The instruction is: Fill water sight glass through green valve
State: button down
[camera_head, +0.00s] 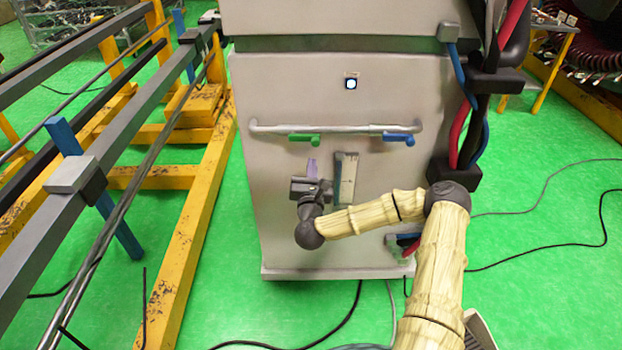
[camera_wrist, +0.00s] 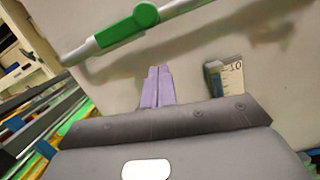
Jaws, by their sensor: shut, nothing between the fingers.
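The green valve (camera_head: 304,138) is a small lever on the left part of a horizontal metal pipe on the grey cabinet. It also shows at the top of the wrist view (camera_wrist: 127,28), lying roughly along the pipe. The sight glass (camera_head: 346,178) is a narrow upright gauge below the pipe. In the wrist view the sight glass (camera_wrist: 232,76) shows a "10" mark and its lower part is hidden by my gripper. My gripper (camera_head: 312,166) is shut and empty, its purple fingers (camera_wrist: 156,86) below the green valve and left of the sight glass, apart from both.
A blue valve (camera_head: 398,138) sits on the right end of the pipe (camera_head: 345,128). A lit round button (camera_head: 350,84) is above. Red and blue hoses (camera_head: 468,110) run down the cabinet's right side. A yellow and grey frame (camera_head: 190,225) stands left. Cables lie on the green floor.

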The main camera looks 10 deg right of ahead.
aim_at(304, 140)
jog(key=r, duration=0.3)
jog(key=shift+s+d+r+p, duration=0.1)
jog(key=shift+d+r+p, duration=0.15)
jog(key=shift+p, duration=0.1)
jog(key=shift+d, duration=0.1)
